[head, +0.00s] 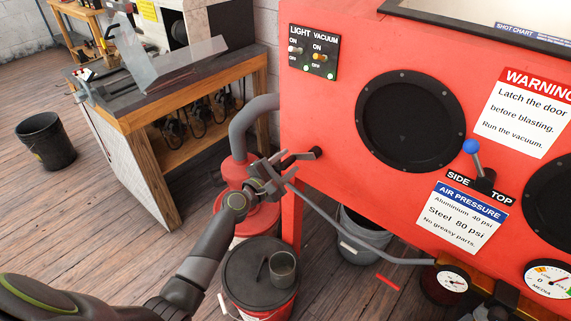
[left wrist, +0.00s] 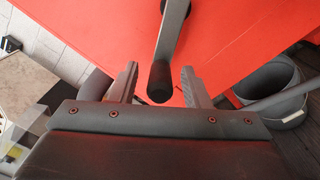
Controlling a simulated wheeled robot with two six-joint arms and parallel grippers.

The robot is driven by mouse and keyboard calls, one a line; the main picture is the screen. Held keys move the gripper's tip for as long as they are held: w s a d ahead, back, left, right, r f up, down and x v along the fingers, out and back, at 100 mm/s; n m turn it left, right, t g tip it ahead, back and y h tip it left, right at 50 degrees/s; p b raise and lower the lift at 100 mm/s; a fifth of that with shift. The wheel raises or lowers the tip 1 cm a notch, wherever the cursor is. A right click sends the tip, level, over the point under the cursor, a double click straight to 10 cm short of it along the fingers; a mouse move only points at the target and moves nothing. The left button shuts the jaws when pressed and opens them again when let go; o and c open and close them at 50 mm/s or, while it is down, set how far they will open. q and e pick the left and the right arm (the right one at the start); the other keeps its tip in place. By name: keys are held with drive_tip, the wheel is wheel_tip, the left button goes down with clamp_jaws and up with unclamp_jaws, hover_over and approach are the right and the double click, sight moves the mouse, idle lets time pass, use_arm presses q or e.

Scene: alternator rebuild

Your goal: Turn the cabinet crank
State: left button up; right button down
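The red cabinet (head: 330,120) fills the right of the head view. Its crank (head: 302,157) sticks out low on the cabinet's left part, and my left gripper (head: 277,172) is just in front of it. In the left wrist view the crank has a grey arm (left wrist: 173,30) and a dark handle (left wrist: 159,82). The handle's end points towards the camera, between the two spread fingers, with gaps on both sides. My left gripper is open. My right gripper does not show clearly in either view.
Below the crank stand a red bucket with a black lid (head: 245,262) and a grey bucket (head: 362,243). A grey hose (head: 240,125) runs beside the cabinet. A wooden workbench (head: 150,115) stands at the left. A blue-knobbed lever (head: 471,147) is further right on the cabinet.

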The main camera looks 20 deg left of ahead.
use_arm(q)
drive_tip(key=b+v, duration=0.1)
drive_tip(key=v, duration=1.6)
drive_tip(key=shift+s, duration=0.25)
